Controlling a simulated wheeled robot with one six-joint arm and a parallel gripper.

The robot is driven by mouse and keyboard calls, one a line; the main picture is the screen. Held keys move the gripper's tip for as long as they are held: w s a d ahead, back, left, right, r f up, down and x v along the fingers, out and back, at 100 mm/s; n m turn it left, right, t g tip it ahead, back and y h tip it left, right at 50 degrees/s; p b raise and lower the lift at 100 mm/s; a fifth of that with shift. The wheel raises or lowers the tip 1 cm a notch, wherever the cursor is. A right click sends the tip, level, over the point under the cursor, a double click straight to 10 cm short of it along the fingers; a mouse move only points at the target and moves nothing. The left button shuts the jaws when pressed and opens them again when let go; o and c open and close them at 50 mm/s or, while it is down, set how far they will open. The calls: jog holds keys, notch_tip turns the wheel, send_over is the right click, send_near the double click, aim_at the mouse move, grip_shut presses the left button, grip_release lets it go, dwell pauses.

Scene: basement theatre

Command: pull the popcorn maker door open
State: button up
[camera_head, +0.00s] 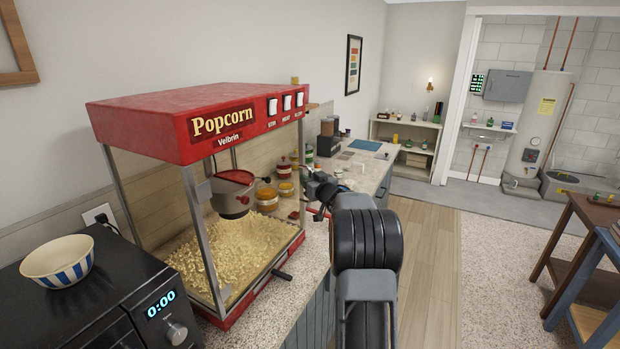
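The popcorn maker (160,122) stands on the counter at left centre, with a red top, metal posts and clear sides. Popcorn (230,250) is heaped inside under a hanging kettle (232,190). A dark handle (283,275) sticks out low along its front edge. I cannot clearly make out the clear door panel or whether it is ajar. My gripper (316,190) is just right of the machine's right front post, above and right of the dark handle. It is small and dark, partly hidden by my arm, and its finger opening is unclear.
A black microwave (85,300) with a striped bowl (60,260) on it stands at left. Jars (267,197) and a coffee grinder (328,137) stand farther along the counter (312,260). Wooden tables (585,235) are at right. Floor between (430,250) is clear.

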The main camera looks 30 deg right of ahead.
jog(key=shift+w, duration=0.25)
jog(key=shift+c, duration=0.3)
grip_shut()
